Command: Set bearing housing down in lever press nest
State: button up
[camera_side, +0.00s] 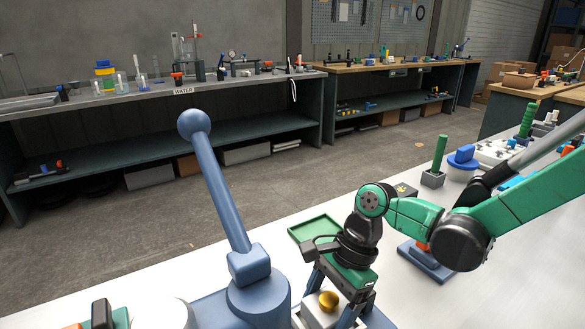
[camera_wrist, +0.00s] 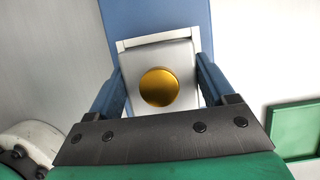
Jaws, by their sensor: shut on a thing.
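The bearing housing (camera_side: 318,314) is a light grey block with a round gold centre, low at the bottom edge of the side view. It also shows in the wrist view (camera_wrist: 185,70). My gripper (camera_side: 338,311) points down and is shut on it, with one blue finger on each side. The lever press (camera_side: 258,296) is blue, with a long raised lever ending in a ball, just left of my gripper. In the wrist view, a pale nest rim (camera_wrist: 156,40) shows around the housing's far edge, over the blue press base (camera_wrist: 150,17). The housing's underside is hidden, so I cannot tell if it touches the nest.
A green tray (camera_side: 315,228) lies behind my gripper. A blue base with an orange part (camera_side: 424,262) stands to the right, under my arm. A green-handled tool in a grey block (camera_side: 434,178) stands farther back. The white tabletop (camera_side: 205,268) is clear behind the press.

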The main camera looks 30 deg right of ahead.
jog(key=o, duration=1.4)
jog(key=shift+r, duration=0.1)
jog(key=shift+v, duration=2.75)
